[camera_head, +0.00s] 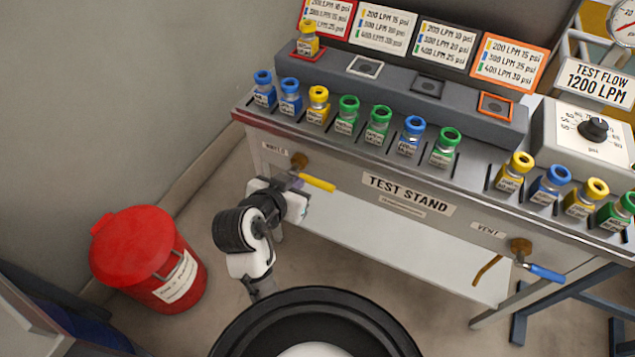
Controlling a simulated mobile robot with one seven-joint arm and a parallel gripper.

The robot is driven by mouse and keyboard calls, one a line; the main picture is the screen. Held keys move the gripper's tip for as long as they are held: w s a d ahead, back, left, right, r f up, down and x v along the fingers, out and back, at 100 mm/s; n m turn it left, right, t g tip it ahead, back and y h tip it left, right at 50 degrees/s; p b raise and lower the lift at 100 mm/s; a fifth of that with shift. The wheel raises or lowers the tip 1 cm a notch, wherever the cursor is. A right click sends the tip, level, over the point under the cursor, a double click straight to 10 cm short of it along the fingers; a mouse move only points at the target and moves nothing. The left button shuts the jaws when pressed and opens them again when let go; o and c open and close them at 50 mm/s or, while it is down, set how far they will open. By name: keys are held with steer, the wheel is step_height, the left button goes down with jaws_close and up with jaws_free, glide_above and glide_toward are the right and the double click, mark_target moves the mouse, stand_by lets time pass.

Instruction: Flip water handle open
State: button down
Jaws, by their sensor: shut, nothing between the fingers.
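The water handle (317,183) is a yellow lever on a brass valve (299,160) at the left of the test stand's front panel. It points to the right, slanting slightly down in the picture, under a small label that seems to read "WATER". My gripper (292,181) is at the left end of the yellow lever, just below the brass valve. It is shut with nothing seen between its fingers. The fingertips are small and partly hidden, so I cannot tell whether they touch the lever.
The test stand (340,190) carries several bottles with coloured caps. A blue vent handle (546,273) is at the right of its panel. A red bucket (150,260) stands on the floor at left, near the wall. Floor between bucket and my arm is clear.

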steer(key=shift+s+d+f+g, duration=0.3)
steer(key=shift+d+f, duration=0.05)
steer(key=shift+d, duration=0.05)
steer(key=p, duration=0.1)
glide_above(318, 184)
steer(key=s, duration=0.3)
step_height(318, 184, down, 5)
steer(key=f, duration=0.3)
steer(key=shift+w+f+p, duration=0.3)
steer(key=shift+w+p, duration=0.1)
steer(key=shift+w+f, duration=0.1)
steer(key=shift+f, duration=0.35)
steer(key=shift+f, duration=0.1)
